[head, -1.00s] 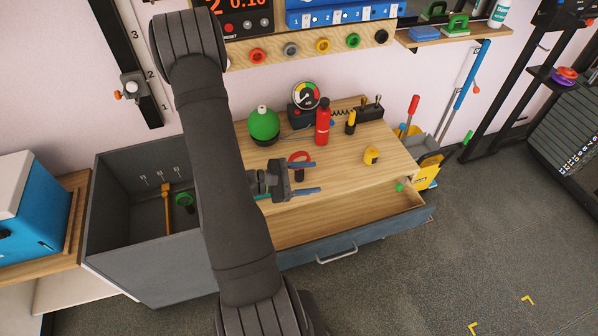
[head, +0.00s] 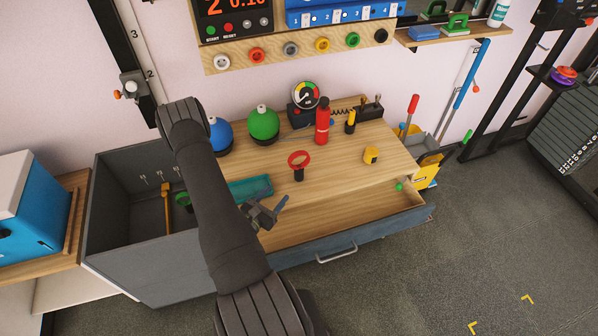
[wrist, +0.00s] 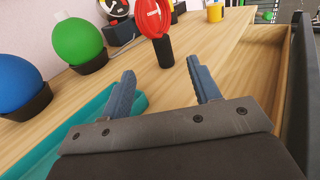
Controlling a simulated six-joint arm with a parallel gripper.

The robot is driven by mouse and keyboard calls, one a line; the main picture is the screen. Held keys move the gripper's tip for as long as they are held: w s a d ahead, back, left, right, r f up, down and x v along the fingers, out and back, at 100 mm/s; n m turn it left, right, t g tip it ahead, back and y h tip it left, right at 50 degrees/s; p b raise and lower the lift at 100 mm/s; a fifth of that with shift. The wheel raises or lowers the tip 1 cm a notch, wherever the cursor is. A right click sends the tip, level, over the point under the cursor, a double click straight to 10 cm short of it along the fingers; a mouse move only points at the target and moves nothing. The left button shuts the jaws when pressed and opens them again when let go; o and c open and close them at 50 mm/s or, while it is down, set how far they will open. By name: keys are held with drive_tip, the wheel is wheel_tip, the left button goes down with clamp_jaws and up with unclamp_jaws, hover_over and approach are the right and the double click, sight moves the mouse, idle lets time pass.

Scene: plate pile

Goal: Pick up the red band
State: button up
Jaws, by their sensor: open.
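The red band (head: 299,158) is a loop standing upright on a short black base (head: 298,174) on the wooden tabletop.
A teal tray (head: 252,188) lies left of my gripper. Blue (head: 220,134) and green (head: 263,122) balls on dark bases stand behind it. A red bottle (head: 322,122) and a yellow item (head: 371,155) are right of the band. An open drawer (head: 345,222) lies in front.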

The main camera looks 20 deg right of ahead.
approach(299, 167)
drive_tip(key=x, duration=0.4)
drive_tip(key=shift+d, duration=0.15)
drive_tip(key=shift+x, duration=2.85)
drive_tip(key=shift+f, duration=0.15)
drive_tip(key=c, duration=1.2)
drive_tip(key=shift+w+r, duration=0.1)
drive_tip(key=shift+r, duration=0.7)
wheel_tip(299, 167, up, 2)
drive_tip(key=shift+r, duration=0.2)
drive_tip(key=s+d+r, duration=0.6)
drive_tip(key=s+r, duration=0.1)
drive_tip(key=s, duration=0.2)
drive_tip(key=shift+s+d, duration=0.25)
drive_tip(key=shift+d, duration=0.1)
